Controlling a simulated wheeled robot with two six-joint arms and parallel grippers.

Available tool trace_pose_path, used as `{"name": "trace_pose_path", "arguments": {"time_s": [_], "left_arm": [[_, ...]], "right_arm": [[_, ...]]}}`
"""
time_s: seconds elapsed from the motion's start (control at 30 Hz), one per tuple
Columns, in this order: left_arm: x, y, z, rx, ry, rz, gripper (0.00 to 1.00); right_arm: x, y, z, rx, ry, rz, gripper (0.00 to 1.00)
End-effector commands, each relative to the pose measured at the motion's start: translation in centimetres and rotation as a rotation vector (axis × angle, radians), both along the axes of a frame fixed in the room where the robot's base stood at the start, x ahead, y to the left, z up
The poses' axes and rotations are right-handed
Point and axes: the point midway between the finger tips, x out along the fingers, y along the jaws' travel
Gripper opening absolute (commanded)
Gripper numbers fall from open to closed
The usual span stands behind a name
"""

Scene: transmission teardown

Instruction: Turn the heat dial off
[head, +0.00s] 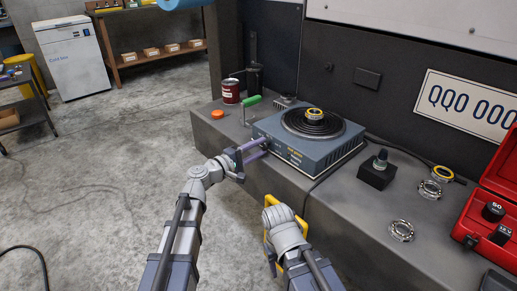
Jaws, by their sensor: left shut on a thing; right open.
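The heat dial sits on the front face of a blue-grey hot plate (300,155), near its left end. My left gripper (264,148) reaches that end from the left, with its two fingers closed at the dial. The fingers hide most of the dial, so its setting cannot be read.
A red can (231,91), an orange cap (217,114) and a green-handled tool (252,101) stand left of the hot plate. Right are a black block with a knob (378,171), bearing rings (402,230) and a red case (496,200). A yellow frame (267,240) shows beside my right wrist.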

Motion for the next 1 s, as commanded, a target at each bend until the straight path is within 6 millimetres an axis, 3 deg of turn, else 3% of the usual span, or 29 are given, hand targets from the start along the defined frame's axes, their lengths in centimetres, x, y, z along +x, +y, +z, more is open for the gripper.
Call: {"name": "trace_pose_path", "arguments": {"time_s": [0.5, 1.0], "left_arm": [[-0.03, 0.03, -0.15, -0.219, 0.242, 0.002, 0.0], [-0.04, 0.02, -0.18, -0.267, 0.294, 0.002, 0.0]], "right_arm": [[0.0, 0.0, -0.12, 0.0, 0.0, 0.0, 0.5], [0.0, 0.0, -0.14, 0.0, 0.0, 0.0, 0.5]]}}
